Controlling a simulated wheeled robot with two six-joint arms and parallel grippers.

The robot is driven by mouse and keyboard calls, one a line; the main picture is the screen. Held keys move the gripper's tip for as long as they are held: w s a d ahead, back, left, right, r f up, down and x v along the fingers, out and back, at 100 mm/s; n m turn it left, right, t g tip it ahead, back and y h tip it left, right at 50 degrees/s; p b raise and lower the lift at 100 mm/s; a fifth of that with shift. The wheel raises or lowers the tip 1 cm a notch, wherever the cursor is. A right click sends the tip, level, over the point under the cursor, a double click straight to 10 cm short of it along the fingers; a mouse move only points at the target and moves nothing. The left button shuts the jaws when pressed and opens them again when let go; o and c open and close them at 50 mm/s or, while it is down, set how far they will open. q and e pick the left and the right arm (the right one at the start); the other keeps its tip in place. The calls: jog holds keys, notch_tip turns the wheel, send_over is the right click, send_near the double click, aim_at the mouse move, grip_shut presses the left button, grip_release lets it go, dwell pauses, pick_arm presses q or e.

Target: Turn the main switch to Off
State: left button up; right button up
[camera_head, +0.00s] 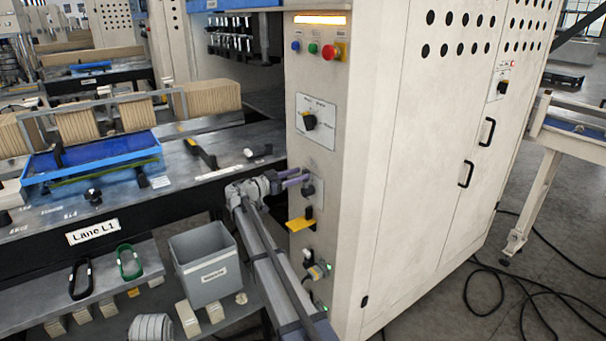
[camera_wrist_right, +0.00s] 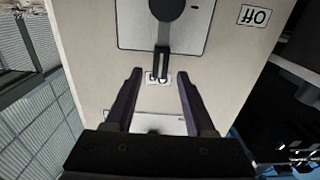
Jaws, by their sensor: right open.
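A black rotary switch (camera_wrist_right: 167,8) sits on a pale plate at the top of the right wrist view. Its narrow lever (camera_wrist_right: 162,60) points down between my fingers, at a small label that is partly covered. Another label (camera_wrist_right: 255,16) to its right appears upside down and seems to read Off. My right gripper (camera_wrist_right: 159,76) is open, with one fingertip on each side of the lever's end; contact cannot be told. In the head view, my right gripper (camera_head: 292,178) is at the cabinet's narrow face, beside a dark knob (camera_head: 308,189). My left gripper is not in view.
The cabinet's face also carries push buttons (camera_head: 327,51), a rotary selector (camera_head: 309,121), a yellow handle (camera_head: 300,223) and a lower switch (camera_head: 308,257). A grey bin (camera_head: 207,268) stands left of my arm. Black cables (camera_head: 500,290) lie on the floor at right.

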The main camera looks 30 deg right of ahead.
jog(key=shift+w+d, duration=0.1)
jog(key=shift+d, duration=1.35)
grip_shut()
dwell(0.4)
